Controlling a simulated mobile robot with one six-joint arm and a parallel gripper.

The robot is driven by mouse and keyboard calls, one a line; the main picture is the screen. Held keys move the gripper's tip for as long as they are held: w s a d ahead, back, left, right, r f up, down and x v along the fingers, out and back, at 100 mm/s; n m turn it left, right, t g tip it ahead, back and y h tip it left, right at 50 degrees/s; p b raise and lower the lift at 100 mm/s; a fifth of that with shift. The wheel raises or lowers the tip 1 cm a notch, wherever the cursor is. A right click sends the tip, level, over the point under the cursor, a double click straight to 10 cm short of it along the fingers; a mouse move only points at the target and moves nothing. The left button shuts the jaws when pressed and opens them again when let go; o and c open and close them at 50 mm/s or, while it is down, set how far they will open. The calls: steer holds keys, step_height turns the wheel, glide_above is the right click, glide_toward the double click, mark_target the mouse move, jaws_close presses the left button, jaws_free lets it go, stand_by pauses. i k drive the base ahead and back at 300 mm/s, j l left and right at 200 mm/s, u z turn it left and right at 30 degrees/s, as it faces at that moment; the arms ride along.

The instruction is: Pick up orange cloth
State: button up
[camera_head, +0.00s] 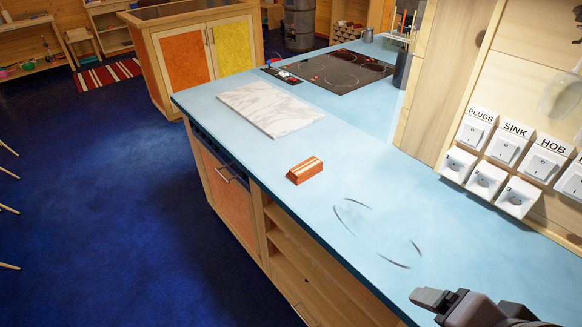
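A small orange block-shaped thing with pale stripes (305,170) lies on the light blue worktop (390,185), near its front edge. It may be the orange cloth folded up; I cannot tell its material. No other orange cloth shows on the worktop. My gripper (455,305) is at the bottom right, over the near end of the worktop, well apart from the orange thing. It is partly cut off by the frame's lower edge, and I cannot tell whether its fingers are open or shut.
Thin dark curved marks (380,233), perhaps a clear dish's rim, lie between my gripper and the orange thing. A marble board (270,107) and a black hob (335,72) are farther back. Switches and sockets (505,150) line the right wall. Bare worktop surrounds the orange thing.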

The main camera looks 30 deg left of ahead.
mark_target(297, 175)
steer(key=i+j+z, duration=0.1)
steer(key=j, duration=1)
steer(key=i+j, duration=0.15)
steer(key=j, duration=0.95)
steer(key=i+j+z, duration=0.15)
steer(key=j, duration=0.95)
steer(key=i+j, duration=0.2)
steer(key=i, duration=0.2)
steer(key=i+j+z, duration=0.15)
steer(key=i, duration=0.3)
